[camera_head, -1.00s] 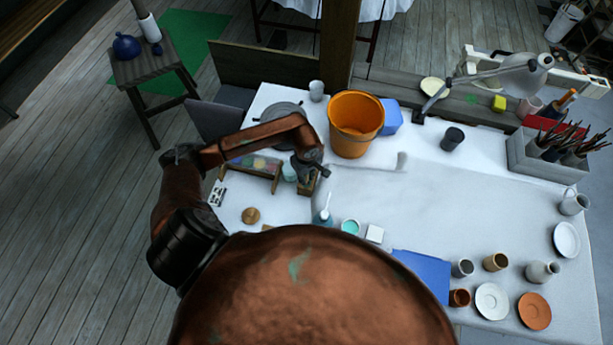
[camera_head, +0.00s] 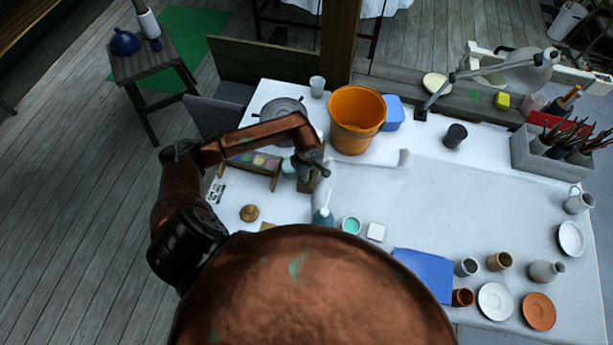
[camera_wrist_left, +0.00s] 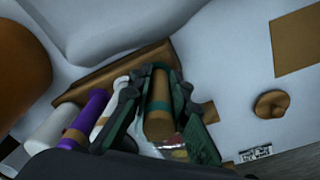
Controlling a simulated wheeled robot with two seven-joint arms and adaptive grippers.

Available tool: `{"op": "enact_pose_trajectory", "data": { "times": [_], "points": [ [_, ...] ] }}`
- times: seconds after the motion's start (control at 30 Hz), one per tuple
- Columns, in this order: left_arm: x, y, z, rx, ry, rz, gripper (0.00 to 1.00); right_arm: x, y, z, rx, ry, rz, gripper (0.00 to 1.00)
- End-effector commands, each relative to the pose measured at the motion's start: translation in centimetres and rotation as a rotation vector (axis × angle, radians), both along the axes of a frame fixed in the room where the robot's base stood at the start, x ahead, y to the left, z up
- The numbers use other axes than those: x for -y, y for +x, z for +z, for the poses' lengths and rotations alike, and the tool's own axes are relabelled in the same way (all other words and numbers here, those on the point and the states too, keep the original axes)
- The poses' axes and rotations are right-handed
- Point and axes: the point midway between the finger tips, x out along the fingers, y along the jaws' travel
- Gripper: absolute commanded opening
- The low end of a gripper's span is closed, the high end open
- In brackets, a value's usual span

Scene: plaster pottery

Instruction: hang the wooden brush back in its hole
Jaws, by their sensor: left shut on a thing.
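The wooden brush shows in the left wrist view as a tan-brown cylinder with a darker band (camera_wrist_left: 158,108), between the two dark green fingers of my left gripper (camera_wrist_left: 160,100). The gripper is shut on it. A brown wooden rack (camera_wrist_left: 120,72) lies right behind the brush, beside purple (camera_wrist_left: 88,118) and white handles. I cannot make out the hole, nor whether the brush is in it. In the head view my left gripper (camera_head: 316,170) points down near the small wooden rack (camera_head: 310,184) and hides the brush. My right gripper is not in view.
An orange bucket (camera_head: 356,118) stands just behind and right of the gripper. A paint box (camera_head: 256,166) lies to its left. A teal bottle (camera_head: 323,217) and a turquoise cup (camera_head: 351,226) stand in front. The white cloth (camera_head: 450,200) to the right has free room.

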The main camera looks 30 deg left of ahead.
Motion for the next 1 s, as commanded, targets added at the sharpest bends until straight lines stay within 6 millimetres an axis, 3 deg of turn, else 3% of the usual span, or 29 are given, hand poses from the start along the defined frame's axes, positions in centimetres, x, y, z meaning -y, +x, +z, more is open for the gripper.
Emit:
{"op": "enact_pose_trajectory", "data": {
  "times": [0.5, 0.53, 0.8, 1.0],
  "points": [
    [-0.01, 0.01, -0.66, 0.000, 0.000, 0.000, 0.00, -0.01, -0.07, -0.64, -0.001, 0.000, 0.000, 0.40],
    [-0.01, 0.01, -0.60, 0.000, 0.000, 0.000, 0.19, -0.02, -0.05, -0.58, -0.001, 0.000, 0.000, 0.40],
    [0.00, -0.01, -0.58, 0.000, 0.000, 0.000, 0.37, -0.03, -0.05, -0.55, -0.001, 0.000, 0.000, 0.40],
    [0.00, -0.02, -0.59, 0.000, 0.000, 0.000, 0.37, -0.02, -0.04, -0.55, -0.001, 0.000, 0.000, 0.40]
  ]
}}
